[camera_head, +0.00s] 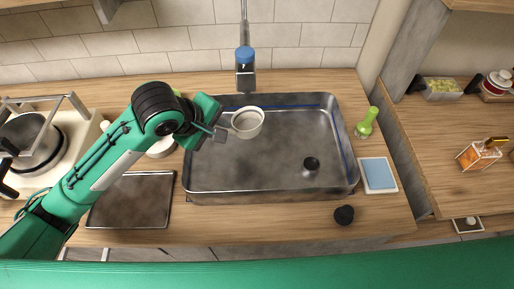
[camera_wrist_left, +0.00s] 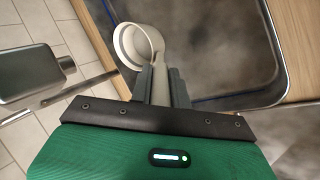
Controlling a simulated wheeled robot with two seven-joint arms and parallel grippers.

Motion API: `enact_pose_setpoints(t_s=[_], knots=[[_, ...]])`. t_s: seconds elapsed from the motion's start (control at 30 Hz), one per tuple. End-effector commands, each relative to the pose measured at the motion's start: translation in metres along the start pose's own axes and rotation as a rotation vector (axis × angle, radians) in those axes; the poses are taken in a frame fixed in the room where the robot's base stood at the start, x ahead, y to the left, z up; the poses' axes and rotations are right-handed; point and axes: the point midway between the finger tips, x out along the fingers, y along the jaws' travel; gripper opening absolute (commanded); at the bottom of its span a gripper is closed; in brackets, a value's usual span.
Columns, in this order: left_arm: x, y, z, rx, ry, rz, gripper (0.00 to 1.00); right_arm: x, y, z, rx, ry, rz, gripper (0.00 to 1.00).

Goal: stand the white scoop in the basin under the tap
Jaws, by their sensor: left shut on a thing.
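The white scoop (camera_head: 247,122) is a round cup with a short handle. It is over the left back part of the grey metal basin (camera_head: 270,172). My left gripper (camera_head: 222,133) is shut on its handle. In the left wrist view the scoop (camera_wrist_left: 138,46) stands just beyond the fingertips (camera_wrist_left: 163,72), its cup tilted in that picture. I cannot tell whether the scoop touches the basin. The tap (camera_head: 245,70), with a blue collar, hangs at the basin's back edge, just behind the scoop. My right gripper does not show.
A black round object (camera_head: 311,164) lies in the basin. A dark tray (camera_head: 131,200) lies left. The basin's middle is free.

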Motion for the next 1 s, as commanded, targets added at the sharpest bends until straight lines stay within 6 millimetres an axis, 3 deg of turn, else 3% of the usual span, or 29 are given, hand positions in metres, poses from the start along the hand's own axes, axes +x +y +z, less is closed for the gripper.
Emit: enact_pose_setpoints(t_s=[0.2,0.6,1.0], knots=[[0.032,-0.025,0.000,0.000,0.000,-0.007,0.00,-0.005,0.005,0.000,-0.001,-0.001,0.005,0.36],[0.071,-0.053,0.000,0.000,-0.001,-0.005,0.00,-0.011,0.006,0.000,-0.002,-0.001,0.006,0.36],[0.077,-0.057,0.000,0.000,0.000,-0.003,0.00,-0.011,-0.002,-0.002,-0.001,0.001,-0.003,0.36]])
